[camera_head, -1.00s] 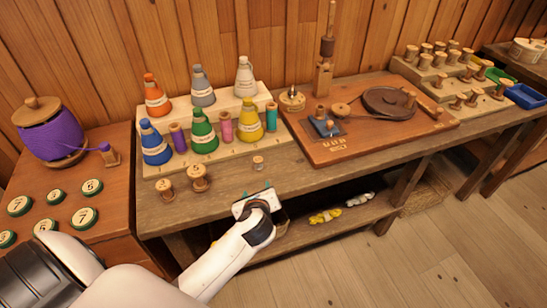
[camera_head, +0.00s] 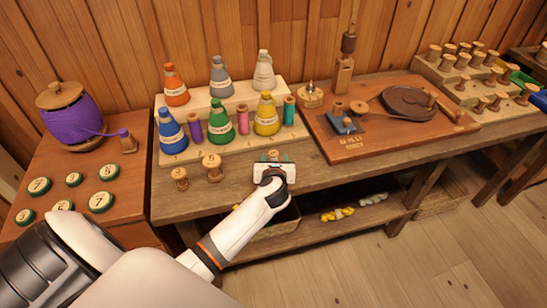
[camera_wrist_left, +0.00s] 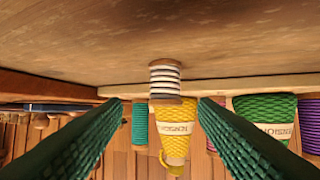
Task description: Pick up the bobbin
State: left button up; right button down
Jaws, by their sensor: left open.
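A small bobbin (camera_head: 273,154) stands on the wooden bench; in the head view only its top shows behind my left gripper. In the left wrist view, which is upside down, the bobbin (camera_wrist_left: 165,78) shows white and dark stripes between tan end discs. My left gripper (camera_head: 274,159) is open at the bench's front edge, close in front of the bobbin. Its two green ribbed fingers lie left and right of the bobbin's line in the wrist view. The bobbin is untouched as far as I can see. My right gripper is not in view.
Two numbered wooden spools (camera_head: 212,167) stand left of my gripper. Behind is a stepped rack (camera_head: 168,158) with coloured thread cones, including a yellow cone (camera_head: 266,114). A brown board (camera_head: 390,149) with a turntable lies to the right. A shelf with yarn is below.

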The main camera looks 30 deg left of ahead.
aim_at(273, 155)
pick_arm(q)
jog(key=x, duration=0.4)
jog(key=shift+w+a+f, duration=0.1)
jog(key=shift+a, duration=0.25)
jog(key=c, duration=1)
